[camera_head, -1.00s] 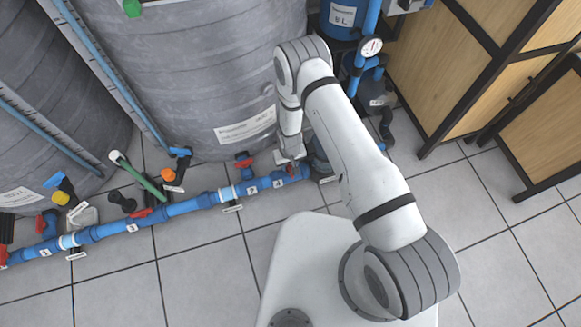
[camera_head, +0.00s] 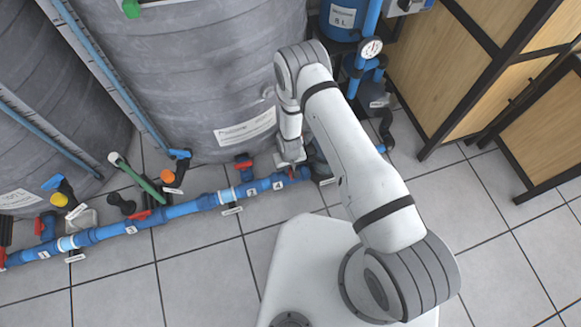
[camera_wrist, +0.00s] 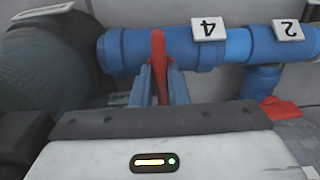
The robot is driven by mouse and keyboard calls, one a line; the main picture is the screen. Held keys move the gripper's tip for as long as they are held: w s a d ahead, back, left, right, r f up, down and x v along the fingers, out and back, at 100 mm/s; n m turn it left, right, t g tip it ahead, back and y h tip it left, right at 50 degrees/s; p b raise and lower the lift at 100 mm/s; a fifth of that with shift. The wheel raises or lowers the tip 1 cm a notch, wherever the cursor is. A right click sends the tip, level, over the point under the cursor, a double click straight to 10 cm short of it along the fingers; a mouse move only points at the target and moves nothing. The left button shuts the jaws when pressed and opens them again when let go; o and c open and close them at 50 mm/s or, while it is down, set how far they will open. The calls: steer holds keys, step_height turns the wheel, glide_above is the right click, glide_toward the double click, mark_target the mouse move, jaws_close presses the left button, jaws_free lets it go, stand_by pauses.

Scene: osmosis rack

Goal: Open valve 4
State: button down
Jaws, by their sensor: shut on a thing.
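Valve 4 is on the blue pipe at the tag "4" (camera_wrist: 209,29) in the wrist view. Its red handle (camera_wrist: 158,62) runs up and down the picture, across the pipe. My gripper (camera_wrist: 163,84) is shut on this handle, with one blue finger on each side of it. In the head view my gripper (camera_head: 291,162) is low at the pipe's right end, beside the tag "4" (camera_head: 278,185). There it hides most of the handle.
A wooden cabinet (camera_head: 425,65) stands at the right. Tiled floor is clear in front.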

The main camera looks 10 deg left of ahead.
steer(key=shift+d, duration=0.1)
steer(key=shift+n, duration=0.3)
steer(key=n+b, duration=0.1)
steer(key=n, duration=0.1)
steer(key=shift+n, duration=0.4)
steer(key=n, duration=0.5)
steer(key=shift+n+b, duration=0.3)
steer(key=shift+b, duration=0.05)
steer(key=n, duration=0.4)
steer(key=shift+w, duration=0.15)
steer(key=n, duration=0.4)
steer(key=shift+w+a+n+b, duration=0.1)
steer(key=shift+a+n+b, duration=0.1)
steer(key=shift+n+b, duration=0.15)
steer(key=shift+r, duration=0.1)
